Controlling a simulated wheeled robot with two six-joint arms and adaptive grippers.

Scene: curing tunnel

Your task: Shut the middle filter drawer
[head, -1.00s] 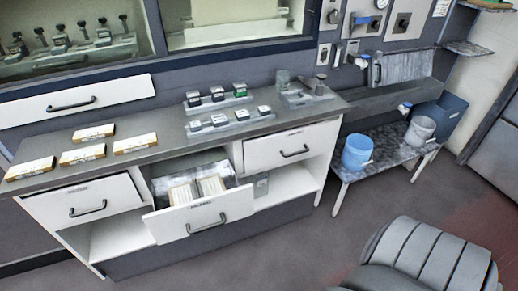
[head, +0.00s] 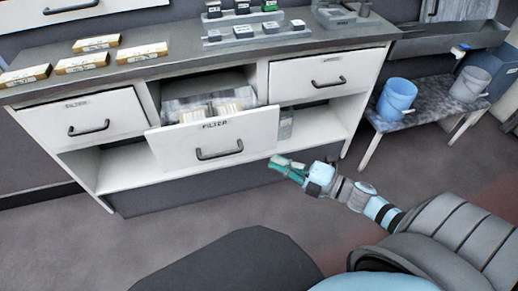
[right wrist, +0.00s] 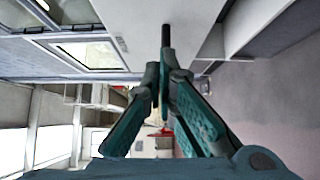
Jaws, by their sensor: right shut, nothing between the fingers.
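The middle filter drawer (head: 250,135) stands pulled out from the bench, with its white front, dark bar handle and "FILTER" label facing me. Pale filter packs (head: 212,110) show inside it behind the front. My right gripper (head: 274,162) is shut and empty, just right of and below the drawer front's lower right corner in the head view. In the right wrist view its green fingers (right wrist: 165,72) meet at the tips, with a white panel and a dark bar (right wrist: 166,36) beyond them. I cannot tell whether they touch. My left gripper is not in view.
Drawers to the left (head: 83,121) and right (head: 325,77) look shut. The bench top (head: 170,62) holds several boxes and small racks. A low table (head: 425,112) with blue and grey buckets stands at the right. The floor in front is clear.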

